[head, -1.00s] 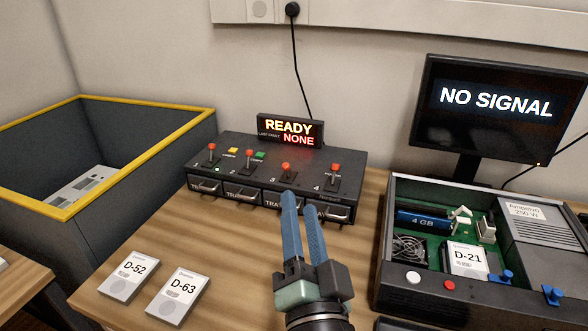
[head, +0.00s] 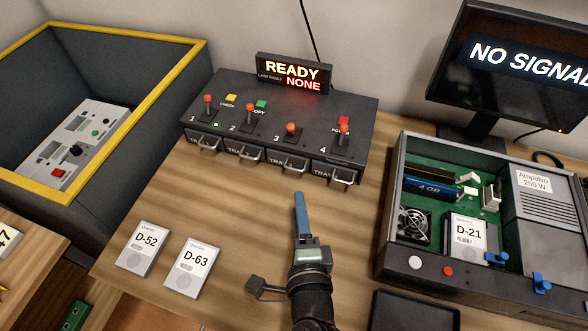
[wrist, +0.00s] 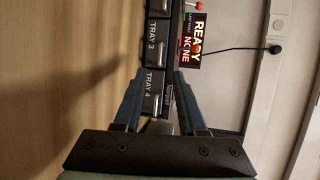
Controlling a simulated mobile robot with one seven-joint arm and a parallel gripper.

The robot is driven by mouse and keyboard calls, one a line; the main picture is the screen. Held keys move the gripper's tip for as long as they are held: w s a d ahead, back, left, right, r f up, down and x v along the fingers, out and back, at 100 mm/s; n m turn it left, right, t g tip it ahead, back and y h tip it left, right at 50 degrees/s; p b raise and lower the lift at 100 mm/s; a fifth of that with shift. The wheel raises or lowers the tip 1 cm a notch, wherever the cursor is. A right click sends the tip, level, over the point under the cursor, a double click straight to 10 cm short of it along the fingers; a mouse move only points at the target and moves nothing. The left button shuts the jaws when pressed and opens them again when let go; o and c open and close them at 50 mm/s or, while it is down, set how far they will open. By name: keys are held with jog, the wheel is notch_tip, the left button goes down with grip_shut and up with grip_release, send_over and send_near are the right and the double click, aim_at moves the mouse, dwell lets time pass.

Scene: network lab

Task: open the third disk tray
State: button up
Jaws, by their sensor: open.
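The black disk unit (head: 330,98) stands at the back of the wooden table, with a row of tray fronts. The third tray (head: 277,162) is in, flush with its neighbours, and its metal handle (head: 296,164) sticks out in front. In the wrist view the TRAY 3 label (wrist: 153,46) shows beyond the fingers. My gripper (head: 300,196) is in front of the unit, below trays 3 and 4 in the head view, seen edge-on and touching no handle. In the wrist view its two blue fingers (wrist: 157,72) are apart and empty, with tray 4 (wrist: 152,95) seen between them.
Red-topped levers, one red-topped lever (head: 291,129) above tray 3, stand on the unit. A READY display (head: 292,73) sits behind. An open computer case (head: 405,258) is at right, disks D-52 (head: 143,248) and D-63 (head: 187,266) at left front. A yellow-rimmed bin (head: 185,75) stands left.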

aim_at(294, 170)
jog(key=x, duration=0.9)
jog(key=shift+w+p, duration=0.25)
jog(key=shift+p, duration=0.1)
grip_shut()
dwell(0.9)
